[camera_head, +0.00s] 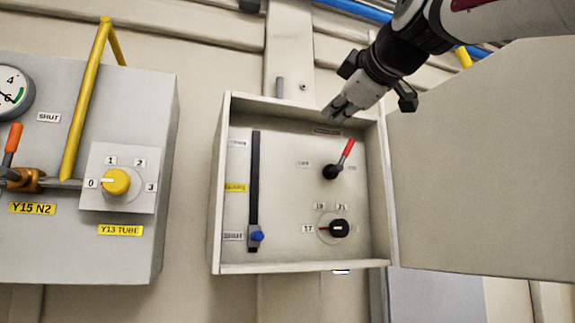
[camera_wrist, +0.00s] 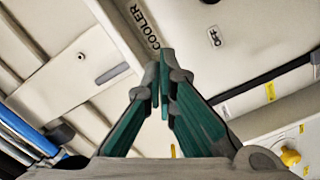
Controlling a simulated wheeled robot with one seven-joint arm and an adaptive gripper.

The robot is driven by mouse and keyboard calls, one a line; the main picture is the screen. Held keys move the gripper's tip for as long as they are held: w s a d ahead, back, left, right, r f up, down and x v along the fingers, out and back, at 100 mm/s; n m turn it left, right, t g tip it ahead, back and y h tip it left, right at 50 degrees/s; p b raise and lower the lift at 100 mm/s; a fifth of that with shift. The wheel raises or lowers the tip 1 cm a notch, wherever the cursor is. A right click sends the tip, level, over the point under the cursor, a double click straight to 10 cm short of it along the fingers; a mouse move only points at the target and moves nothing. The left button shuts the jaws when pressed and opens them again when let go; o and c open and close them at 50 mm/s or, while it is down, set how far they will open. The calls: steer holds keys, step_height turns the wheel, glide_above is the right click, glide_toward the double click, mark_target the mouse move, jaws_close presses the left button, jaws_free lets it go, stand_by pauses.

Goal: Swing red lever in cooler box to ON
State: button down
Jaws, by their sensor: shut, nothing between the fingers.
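The cooler box (camera_head: 217,190) is open on the wall, with its door (camera_head: 485,160) swung out to the right. The red lever (camera_head: 348,150) stands on a black pivot inside it, tilted up and to the right. Small labels sit left and right of the pivot, too small to read in the head view. My gripper (camera_head: 338,110) is shut and empty at the box's top edge, above the lever and apart from it. In the wrist view its closed fingertips (camera_wrist: 163,65) are near the COOLER label (camera_wrist: 145,27) and an OFF label (camera_wrist: 214,36). The lever does not show there.
Below the lever is a black dial (camera_head: 340,228). To its left is a dark vertical slot (camera_head: 255,185) with a blue slider (camera_head: 256,236).

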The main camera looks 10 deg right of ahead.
mark_target(348, 148)
steer(key=shift+w+d+f+p, duration=0.15)
steer(key=shift+w+d+f, duration=0.25)
steer(key=shift+w, duration=0.35)
steer(key=shift+w+d+f+p, duration=0.1)
steer(key=shift+w+d+f, duration=0.2)
steer(key=shift+w+d, duration=0.35)
steer(key=shift+w+d+f+p, duration=0.15)
steer(key=shift+w+d+f, duration=0.2)
steer(key=shift+w, duration=0.5)
steer(key=d+m+b, duration=0.2)
steer(key=m, duration=0.1)
steer(key=shift+w+f, duration=0.15)
steer(key=shift+w, duration=0.05)
steer(key=shift+a, duration=0.1)
